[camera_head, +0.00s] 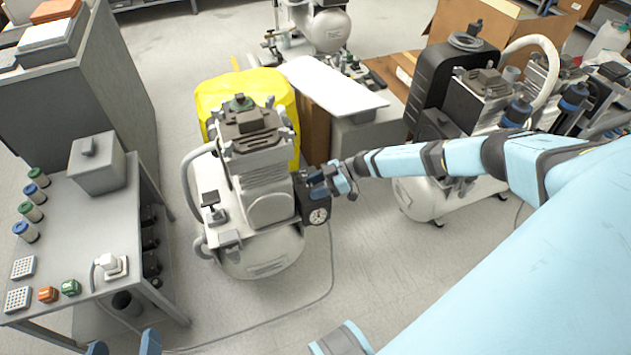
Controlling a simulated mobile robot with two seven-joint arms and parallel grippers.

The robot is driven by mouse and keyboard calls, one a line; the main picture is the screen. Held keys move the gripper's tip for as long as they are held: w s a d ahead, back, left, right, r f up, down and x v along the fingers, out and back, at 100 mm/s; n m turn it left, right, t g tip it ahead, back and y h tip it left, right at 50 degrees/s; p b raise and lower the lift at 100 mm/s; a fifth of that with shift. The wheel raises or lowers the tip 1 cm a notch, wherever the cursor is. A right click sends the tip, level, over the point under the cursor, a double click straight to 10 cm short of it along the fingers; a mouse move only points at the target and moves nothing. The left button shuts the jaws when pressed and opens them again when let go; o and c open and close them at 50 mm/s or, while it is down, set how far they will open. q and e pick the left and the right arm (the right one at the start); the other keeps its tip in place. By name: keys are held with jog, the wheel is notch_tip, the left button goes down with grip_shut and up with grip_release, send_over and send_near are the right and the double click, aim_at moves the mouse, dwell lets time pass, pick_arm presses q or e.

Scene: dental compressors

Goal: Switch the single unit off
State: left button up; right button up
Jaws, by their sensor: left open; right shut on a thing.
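The single unit (262,225) is a white compressor with a grey motor head, standing on the floor in the middle. A dark switch box (310,195) with a round gauge (318,216) is on its right side. My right gripper (322,182) reaches in from the right and is shut at the top of this box. Its fingers hide what they hold, which looks like the box's switch or knob. My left gripper (123,348) is open and empty at the bottom edge, cut off by the frame, in front of the unit and to the left.
A cable runs along the floor.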

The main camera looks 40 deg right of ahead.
jog(key=shift+w+n+g+y+b, duration=0.1)
jog(key=shift+n+g+y+b, duration=0.35)
jog(key=shift+n+g, duration=0.5)
pick_arm(q)
jog(key=r, duration=0.1)
jog(key=d+r+t+h, duration=0.1)
jog(key=r, duration=0.1)
jog(key=shift+w+d+r+t, duration=0.25)
jog(key=shift+w+r+t, duration=0.05)
jog(key=shift+w, duration=0.1)
jog(key=shift+a, duration=0.1)
pick_arm(e)
jog(key=o, duration=0.9)
jog(key=shift+a, duration=0.1)
pick_arm(q)
jog(key=shift+f, duration=0.1)
jog(key=f, duration=0.1)
jog(key=a+f+g+y+p, duration=0.1)
jog(key=s+f+g+p, duration=0.1)
jog(key=f, duration=0.1)
jog(key=shift+a, duration=0.4)
pick_arm(e)
jog(key=v, duration=1.4)
jog(key=shift+w+a, duration=0.1)
